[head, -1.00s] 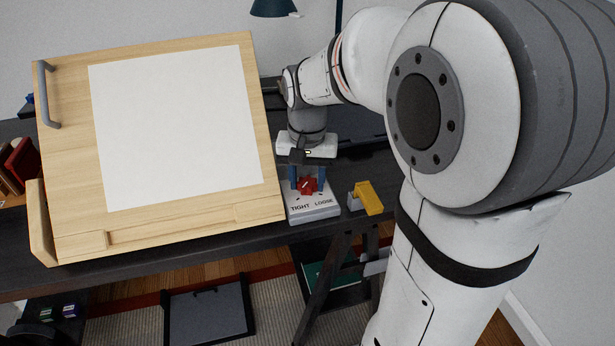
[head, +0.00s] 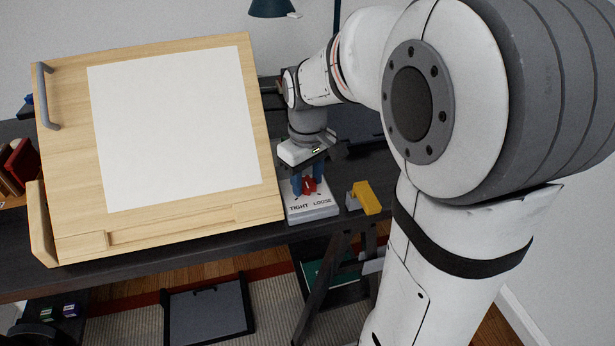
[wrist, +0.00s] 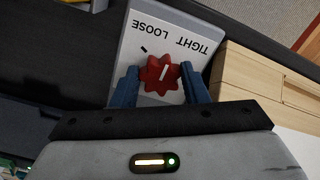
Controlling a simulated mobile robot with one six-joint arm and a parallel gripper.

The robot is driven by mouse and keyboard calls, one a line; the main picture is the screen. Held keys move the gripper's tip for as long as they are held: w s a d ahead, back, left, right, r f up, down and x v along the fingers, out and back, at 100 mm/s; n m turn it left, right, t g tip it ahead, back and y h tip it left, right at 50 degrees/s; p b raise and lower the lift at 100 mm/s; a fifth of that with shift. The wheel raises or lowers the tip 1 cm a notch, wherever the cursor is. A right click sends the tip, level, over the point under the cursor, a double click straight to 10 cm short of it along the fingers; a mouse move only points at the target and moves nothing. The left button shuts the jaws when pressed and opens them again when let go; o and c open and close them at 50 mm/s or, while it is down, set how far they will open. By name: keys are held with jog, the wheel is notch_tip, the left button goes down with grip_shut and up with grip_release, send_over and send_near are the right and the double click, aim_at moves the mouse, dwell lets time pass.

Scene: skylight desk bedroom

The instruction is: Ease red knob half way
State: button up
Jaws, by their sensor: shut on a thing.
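The red star-shaped knob (head: 309,186) sits on a pale grey base (head: 313,211) marked TIGHT and LOOSE, at the desk's front edge right of the drawing board. In the wrist view the knob (wrist: 156,68) shows a white pointer line, and a short black tick is printed on the base below LOOSE. My gripper (head: 309,182) points down over the base. Its blue fingers stand on either side of the knob, shut on it; the exact contact is partly hidden.
A tilted wooden drawing board (head: 75,150) with white paper stands close to the left of the base. A yellow and grey object (head: 365,198) sits just right of it on the dark desk (head: 120,262). A lamp (head: 272,8) hangs behind.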

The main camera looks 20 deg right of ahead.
aim_at(307, 183)
jog(key=shift+n, duration=0.4)
jog(key=o, duration=1)
jog(key=shift+c, duration=0.2)
notch_tip(307, 183, up, 8)
jog(key=shift+f, duration=0.1)
jog(key=s+f+m+t, duration=0.1)
jog(key=s+f+m, duration=0.2)
jog(key=s, duration=0.4)
jog(key=s+f+m+t, duration=0.1)
jog(key=s+f+m, duration=0.1)
jog(key=s, duration=0.5)
jog(key=shift+f+m+t, duration=0.3)
jog(key=shift+f+m, duration=0.1)
jog(key=shift+f, duration=0.3)
